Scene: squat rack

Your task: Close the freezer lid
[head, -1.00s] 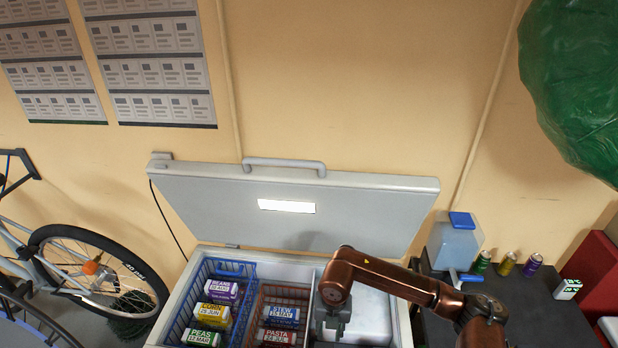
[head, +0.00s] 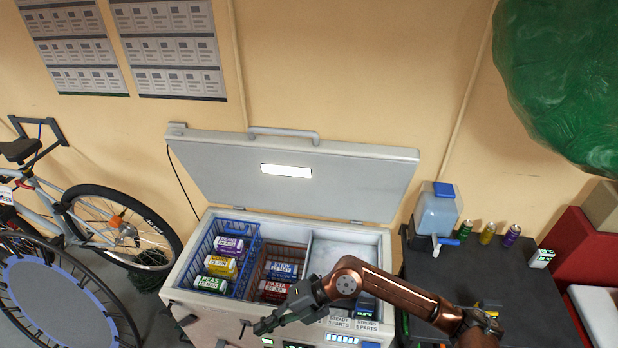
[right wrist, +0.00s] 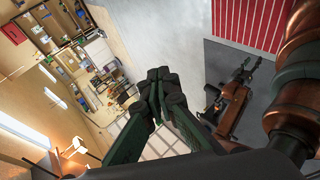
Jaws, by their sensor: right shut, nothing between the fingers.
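The grey freezer lid (head: 350,180) stands open, leaning back against the wall behind the chest. A grey handle (head: 284,134) runs along its top edge, and a lit white lamp (head: 286,171) is on its inner face. The freezer (head: 186,274) below is open at the top. My right gripper (head: 264,326) is shut and empty in front of the freezer's front edge, well below the lid and apart from it. It also shows shut in the right wrist view (right wrist: 158,88). My left gripper is not in view.
Inside the freezer are a blue basket (head: 258,246) and a brown basket (head: 292,252) with labelled packs. A dark table (head: 480,280) at right holds a water jug (head: 436,214) and several cans. A bicycle (head: 120,225) stands at left. A green bulky object (head: 570,90) hangs upper right.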

